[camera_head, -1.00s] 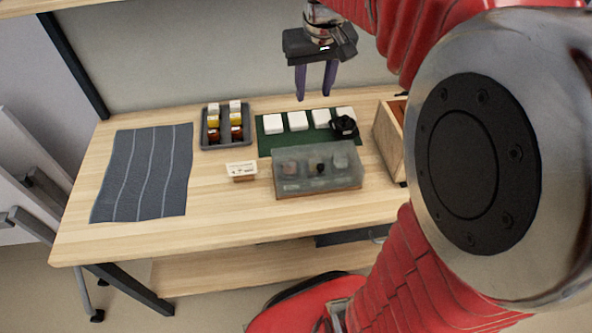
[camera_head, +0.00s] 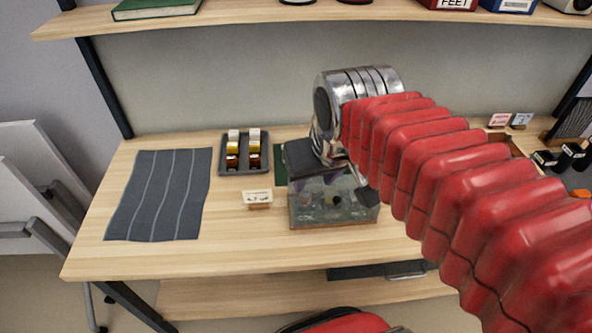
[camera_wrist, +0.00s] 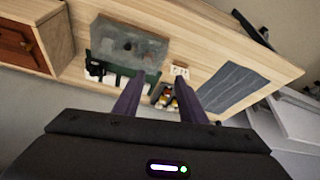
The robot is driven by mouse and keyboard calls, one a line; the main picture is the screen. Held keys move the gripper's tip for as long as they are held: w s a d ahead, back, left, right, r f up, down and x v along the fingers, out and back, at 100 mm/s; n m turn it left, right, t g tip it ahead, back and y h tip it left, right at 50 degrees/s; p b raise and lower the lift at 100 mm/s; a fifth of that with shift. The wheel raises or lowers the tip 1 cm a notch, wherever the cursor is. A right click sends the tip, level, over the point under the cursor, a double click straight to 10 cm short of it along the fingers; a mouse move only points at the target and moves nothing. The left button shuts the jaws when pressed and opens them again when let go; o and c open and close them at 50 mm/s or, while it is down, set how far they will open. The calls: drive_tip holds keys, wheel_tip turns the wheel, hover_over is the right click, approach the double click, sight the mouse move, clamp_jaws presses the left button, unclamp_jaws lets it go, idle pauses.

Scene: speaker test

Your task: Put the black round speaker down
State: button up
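My gripper (camera_head: 318,188) hangs in front of or above the clear box in the head view, with its purple fingers partly showing. In the wrist view my gripper (camera_wrist: 159,82) has its two fingers apart, with nothing held between them. A small dark object (camera_wrist: 110,79), possibly the black round speaker, shows by the green mat (camera_wrist: 151,76) in the wrist view. Its shape is too small to be sure. In the head view my arm hides that spot, and only a strip of the green mat (camera_head: 280,172) shows.
A clear box (camera_head: 345,218) with objects inside stands on the table (camera_head: 215,253). A grey tray (camera_head: 229,171) of small bottles, a small card (camera_head: 257,198) and a striped grey cloth (camera_head: 160,195) lie to its left. A wooden drawer box (camera_wrist: 18,42) stands beside the mat. A shelf (camera_head: 240,20) runs above.

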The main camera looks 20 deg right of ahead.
drive_tip(key=shift+t, duration=0.3)
drive_tip(key=s, duration=0.1)
drive_tip(key=s+a+f, duration=0.2)
drive_tip(key=s, duration=0.1)
drive_tip(key=shift+s+f, duration=0.1)
drive_tip(key=shift+f, duration=0.05)
